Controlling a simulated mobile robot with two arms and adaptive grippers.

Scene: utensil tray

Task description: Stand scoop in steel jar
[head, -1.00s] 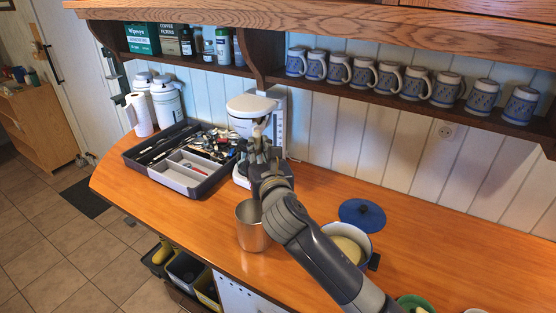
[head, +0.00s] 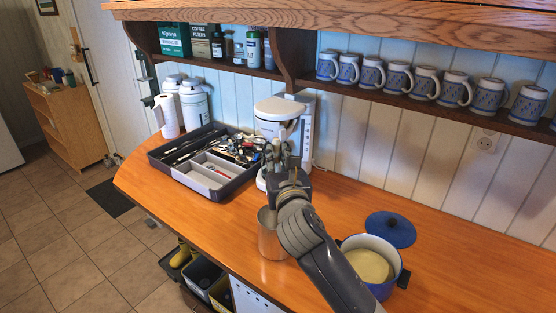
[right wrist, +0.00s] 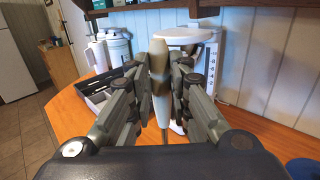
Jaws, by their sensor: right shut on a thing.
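My right gripper (head: 283,152) is shut on a long, slim tan and cream thing, which I take to be the scoop (right wrist: 158,72). In the right wrist view the scoop stands roughly upright between the fingers, and its lower end is partly hidden behind them. The steel jar (head: 270,242) stands on the counter near its front edge. In the head view my right wrist and forearm cover its right side and part of its rim. The gripper appears above and beyond the jar, in front of the white machine. My left gripper is not in view.
A grey utensil tray (head: 222,189) full of utensils lies left of the white coffee machine (head: 283,106). A blue-rimmed pot (head: 398,278) and a blue lid (head: 390,229) are at the right. Mugs line the shelf above. The counter's left end (head: 150,195) is clear.

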